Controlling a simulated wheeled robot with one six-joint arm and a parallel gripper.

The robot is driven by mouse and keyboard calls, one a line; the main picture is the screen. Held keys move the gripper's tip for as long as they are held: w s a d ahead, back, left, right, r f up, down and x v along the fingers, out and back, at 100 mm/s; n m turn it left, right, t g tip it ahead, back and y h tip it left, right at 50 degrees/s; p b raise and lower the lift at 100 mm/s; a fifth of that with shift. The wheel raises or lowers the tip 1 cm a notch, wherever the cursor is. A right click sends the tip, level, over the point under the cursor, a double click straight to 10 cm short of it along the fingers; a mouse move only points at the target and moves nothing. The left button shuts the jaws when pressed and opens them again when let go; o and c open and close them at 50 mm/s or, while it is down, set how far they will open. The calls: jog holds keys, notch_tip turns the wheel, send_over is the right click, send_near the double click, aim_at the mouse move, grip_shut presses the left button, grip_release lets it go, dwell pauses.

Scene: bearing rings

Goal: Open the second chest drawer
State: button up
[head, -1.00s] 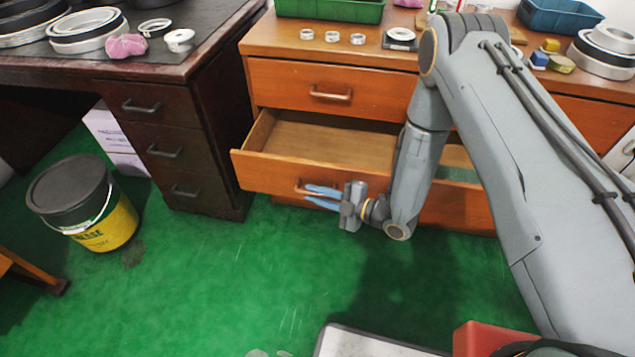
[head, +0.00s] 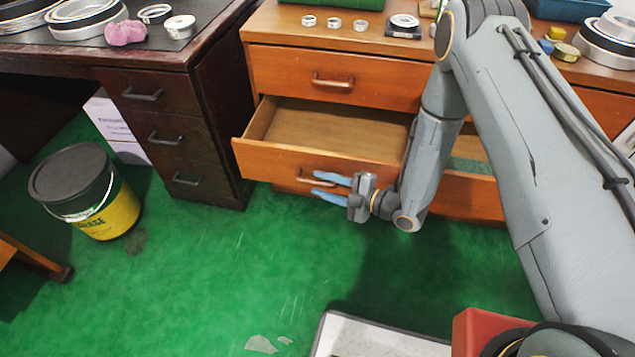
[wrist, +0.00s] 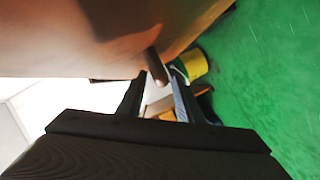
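The wooden chest's second drawer (head: 265,163), below the shut top drawer (head: 290,72), is pulled out, and its empty interior shows in the head view. Its handle (head: 306,180) is on the drawer front, partly hidden by my gripper. My gripper (head: 322,186) is just in front of and right of the handle, its two blue fingers apart, one above the other. In the wrist view the dark handle (wrist: 156,66) shows near the gap between the open fingertips (wrist: 158,88). I cannot tell if a finger touches it. My arm hides the drawer's right part.
A dark desk (head: 190,95) with drawers stands left of the chest. A black-lidded yellow bucket (head: 108,215) stands on the green floor (head: 220,270). Rings (head: 334,23) lie on the chest top. The floor before the drawer is mostly clear.

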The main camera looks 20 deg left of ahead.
jog(key=v, duration=0.5)
jog(key=shift+s+d+r, duration=0.1)
jog(key=shift+d, duration=0.25)
jog(key=shift+s, duration=0.1)
